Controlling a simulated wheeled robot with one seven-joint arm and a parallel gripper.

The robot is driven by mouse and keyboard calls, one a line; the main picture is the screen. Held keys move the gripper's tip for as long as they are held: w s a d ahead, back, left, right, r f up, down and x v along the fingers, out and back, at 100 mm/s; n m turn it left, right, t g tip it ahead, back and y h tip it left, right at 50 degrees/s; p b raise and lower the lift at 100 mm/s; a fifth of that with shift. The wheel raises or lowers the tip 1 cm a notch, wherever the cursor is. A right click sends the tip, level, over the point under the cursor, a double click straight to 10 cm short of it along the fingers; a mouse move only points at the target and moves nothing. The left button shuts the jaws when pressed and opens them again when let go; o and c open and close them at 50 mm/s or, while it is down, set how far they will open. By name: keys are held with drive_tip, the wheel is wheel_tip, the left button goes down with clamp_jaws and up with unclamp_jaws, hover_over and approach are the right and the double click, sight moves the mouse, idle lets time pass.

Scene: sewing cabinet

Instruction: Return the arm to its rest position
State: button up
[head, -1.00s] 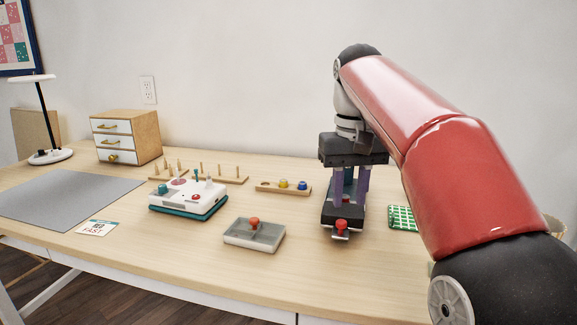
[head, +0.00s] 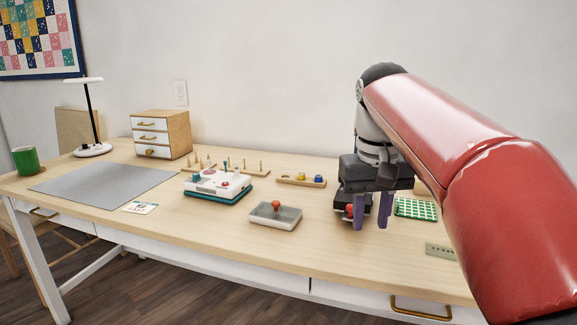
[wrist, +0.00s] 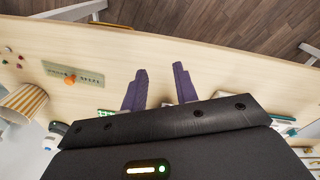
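My gripper (head: 371,212) hangs over the right part of the sewing table (head: 330,262). Its two purple fingers stand apart with nothing between them. In the wrist view the fingers (wrist: 159,88) also show apart over bare table. A dark object with a red knob (head: 349,211) is just behind and left of the fingers in the head view. It is partly hidden by them, and I cannot tell whether they touch. My red arm reaches in from the right.
A grey lidded box with a red knob (head: 276,214), a white-and-teal machine (head: 217,186) and a spool holder (head: 302,180) stand left of my gripper. A green checked piece (head: 415,208) lies to its right. The wrist view shows a labelled plate (wrist: 74,73) and a striped cup (wrist: 24,101).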

drive_tip(key=s+d+f+t, duration=0.1)
drive_tip(key=s+f+t, duration=0.3)
drive_tip(key=s+f, duration=1.3)
drive_tip(key=shift+d+f+m+t, duration=0.25)
drive_tip(key=shift+f+m+t, duration=0.15)
